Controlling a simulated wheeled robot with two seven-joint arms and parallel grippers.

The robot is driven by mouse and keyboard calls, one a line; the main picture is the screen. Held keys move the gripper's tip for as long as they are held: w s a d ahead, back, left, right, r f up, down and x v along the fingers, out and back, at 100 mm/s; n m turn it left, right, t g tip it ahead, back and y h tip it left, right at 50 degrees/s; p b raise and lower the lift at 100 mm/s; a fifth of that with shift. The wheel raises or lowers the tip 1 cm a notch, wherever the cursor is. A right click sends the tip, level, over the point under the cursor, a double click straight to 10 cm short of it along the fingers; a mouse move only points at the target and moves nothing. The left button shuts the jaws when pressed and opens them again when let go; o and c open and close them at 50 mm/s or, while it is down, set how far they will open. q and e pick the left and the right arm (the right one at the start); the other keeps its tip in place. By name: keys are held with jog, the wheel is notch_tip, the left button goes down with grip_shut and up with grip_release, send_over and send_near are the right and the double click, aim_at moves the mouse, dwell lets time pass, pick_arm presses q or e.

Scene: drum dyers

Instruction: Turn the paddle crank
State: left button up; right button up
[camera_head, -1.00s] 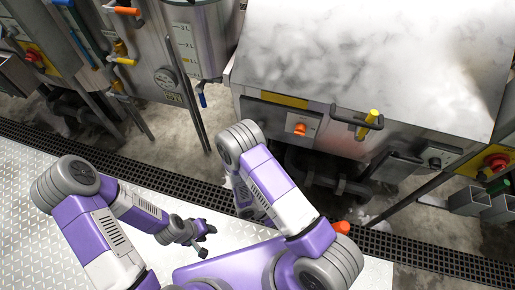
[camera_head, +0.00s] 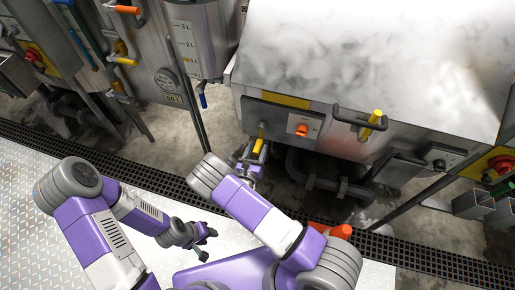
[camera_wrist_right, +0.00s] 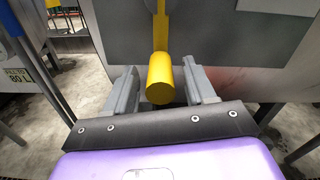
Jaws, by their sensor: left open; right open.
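A crank with a yellow grip (camera_head: 258,145) hangs at the lower left front of the steel machine. It also shows in the right wrist view, with a yellow arm (camera_wrist_right: 161,32) and a round grip end (camera_wrist_right: 160,80). My right gripper (camera_head: 252,158) is open at this grip. In the right wrist view its two fingers (camera_wrist_right: 162,80) stand either side of the yellow grip, with visible gaps. My left gripper (camera_head: 205,243) is open and empty over the metal plate floor, well away from the crank.
A tank (camera_head: 190,45) stands to the left. Dark pipes (camera_head: 320,180) run beneath the machine. A floor grate (camera_head: 150,185) crosses in front.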

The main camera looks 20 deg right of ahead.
jog(key=shift+w+d, duration=0.4)
jog(key=shift+w, duration=0.1)
grip_shut()
